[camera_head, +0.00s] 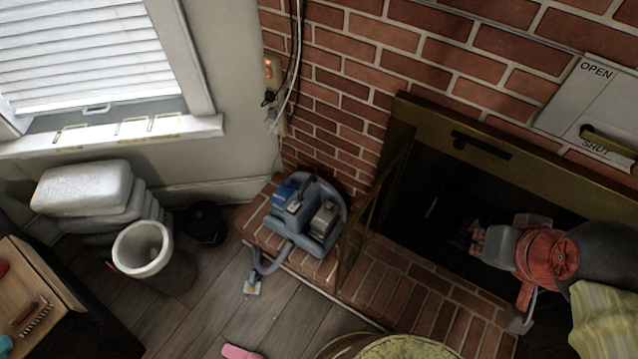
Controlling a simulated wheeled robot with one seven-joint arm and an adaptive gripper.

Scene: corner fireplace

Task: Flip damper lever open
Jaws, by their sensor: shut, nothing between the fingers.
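The damper plate (588,98) is a pale grey panel on the brick wall at the upper right, marked OPEN at its top and SHUT lower down. The damper lever (608,143) is a brass bar lying across the lower part of the plate, beside the word SHUT. Its right end reaches towards the picture edge. My gripper (476,240) is shut and empty, in front of the dark fireplace opening. It is below and left of the lever, clearly apart from it. Its fingertips are small and dim against the dark opening.
The brass fireplace surround (490,150) frames the opening, with an open door panel (375,205) on its left. A blue-grey machine with a hose (318,225) sits on the brick hearth (385,280). A white bin (142,248) and stacked pale containers (85,188) stand at the left.

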